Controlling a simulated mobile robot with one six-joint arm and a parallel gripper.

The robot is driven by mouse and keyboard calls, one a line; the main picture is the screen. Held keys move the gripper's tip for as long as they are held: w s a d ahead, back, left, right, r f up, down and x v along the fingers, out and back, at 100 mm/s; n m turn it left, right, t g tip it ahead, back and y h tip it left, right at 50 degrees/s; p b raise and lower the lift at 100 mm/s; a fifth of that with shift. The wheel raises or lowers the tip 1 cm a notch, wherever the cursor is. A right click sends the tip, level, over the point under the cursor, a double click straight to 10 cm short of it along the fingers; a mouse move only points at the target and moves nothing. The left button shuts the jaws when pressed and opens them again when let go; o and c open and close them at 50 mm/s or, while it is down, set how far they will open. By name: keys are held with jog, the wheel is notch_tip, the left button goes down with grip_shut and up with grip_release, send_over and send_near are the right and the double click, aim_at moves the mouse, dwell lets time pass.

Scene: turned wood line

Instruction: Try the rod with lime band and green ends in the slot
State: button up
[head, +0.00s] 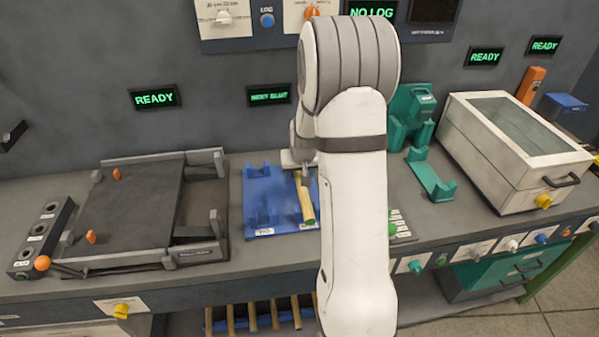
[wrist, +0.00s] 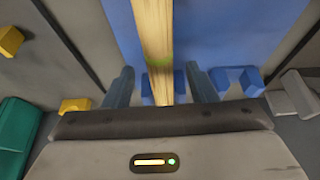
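The rod (head: 305,201) is pale wood with a green end, over the right part of the blue fixture (head: 262,231). In the wrist view the rod (wrist: 153,35) runs down the middle and shows a lime band. My gripper (wrist: 160,70) is open, with one finger on each side of the rod and a gap on both sides. In the head view my gripper (head: 305,179) is at the rod's far part, largely hidden by my arm. The rod's far end is hidden, and I cannot tell which opening is the slot.
A dark hinged plate fixture (head: 125,215) stands left, beside a black block with holes (head: 40,238). A green stand (head: 430,175) and a white lidded box (head: 510,150) are right. Several rods (head: 253,318) lie on a lower rack. Lit signs read READY (head: 155,97) and NO LOG (head: 371,12).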

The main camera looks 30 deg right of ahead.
jog(key=b+v, duration=0.1)
jog(key=v, duration=0.6)
jog(key=shift+s+r, duration=0.2)
jog(key=shift+r, duration=0.15)
jog(key=shift+s+a+r, duration=0.1)
jog(key=shift+a+r, duration=0.05)
jog(key=shift+a, duration=0.05)
jog(key=s+a+r+n, duration=0.1)
jog(key=s+a+r, duration=0.1)
jog(key=s+a, duration=0.3)
jog(key=s+a+r+n, duration=0.1)
jog(key=s+a+r, duration=0.2)
jog(key=s, duration=0.8)
jog(key=s+a+r+n+g+y, duration=0.1)
jog(key=s+a+r, duration=0.2)
jog(key=s+a, duration=0.4)
jog(key=shift+s+a, duration=0.2)
jog(key=shift+s, duration=0.5)
